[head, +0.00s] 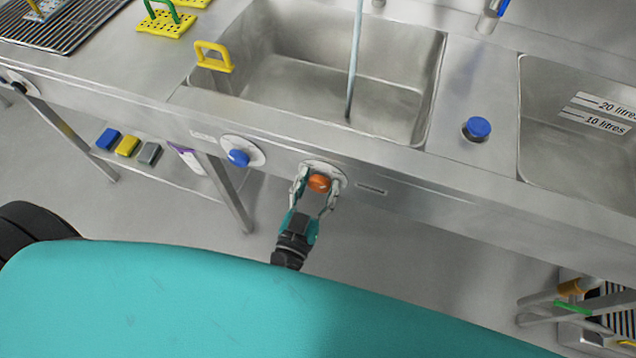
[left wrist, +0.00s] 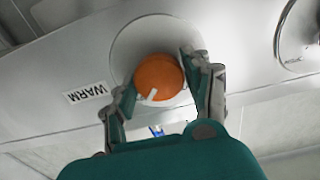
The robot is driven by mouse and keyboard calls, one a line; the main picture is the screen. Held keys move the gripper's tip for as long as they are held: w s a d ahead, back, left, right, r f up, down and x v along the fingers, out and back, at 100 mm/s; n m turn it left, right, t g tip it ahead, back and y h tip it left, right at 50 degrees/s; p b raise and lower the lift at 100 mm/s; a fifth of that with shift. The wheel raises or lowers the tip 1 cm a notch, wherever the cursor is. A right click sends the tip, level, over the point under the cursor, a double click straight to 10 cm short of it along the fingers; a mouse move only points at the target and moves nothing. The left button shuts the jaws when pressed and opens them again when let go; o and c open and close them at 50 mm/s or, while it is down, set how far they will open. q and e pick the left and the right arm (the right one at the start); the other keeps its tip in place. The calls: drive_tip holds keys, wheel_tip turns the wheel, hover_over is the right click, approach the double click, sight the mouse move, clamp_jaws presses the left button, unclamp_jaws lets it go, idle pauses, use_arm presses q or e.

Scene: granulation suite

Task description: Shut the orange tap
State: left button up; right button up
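The orange tap (head: 319,183) is a round knob on a pale disc on the sink's front panel. In the left wrist view the orange knob (left wrist: 160,77) has a white mark pointing to its lower left, and a "WARM" label (left wrist: 86,93) stands to its left. My left gripper (head: 318,188) has one finger on each side of the knob. In the left wrist view both fingers of the left gripper (left wrist: 158,72) lie close against its edges and seem to touch it. A thin pale stream (head: 355,60), apparently water, falls into the sink (head: 280,85). My right gripper is not in view.
A blue knob (head: 238,158) sits on the same panel to the left. A blue cap (head: 477,128) stands on the counter to the right of the sink. A yellow handle (head: 213,57) is at the sink's left rim. A second basin (head: 560,150) is at right.

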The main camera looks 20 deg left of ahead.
use_arm(q)
drive_tip(key=c, duration=0.7)
drive_tip(key=shift+o, duration=0.2)
drive_tip(key=shift+n, duration=0.3)
drive_tip(key=n+p, duration=0.1)
drive_tip(key=n, duration=0.1)
drive_tip(key=shift+r+n+p, duration=0.1)
drive_tip(key=shift+n+p, duration=0.2)
drive_tip(key=n+p, duration=0.1)
drive_tip(key=n, duration=0.3)
drive_tip(key=shift+a+n, duration=0.1)
drive_tip(key=shift+n, duration=0.2)
drive_tip(key=n, duration=0.4)
drive_tip(key=shift+n, duration=0.3)
drive_tip(key=n, duration=0.5)
drive_tip(key=shift+f+b, duration=0.25)
drive_tip(key=shift+b, duration=0.15)
drive_tip(key=shift+n, duration=0.4)
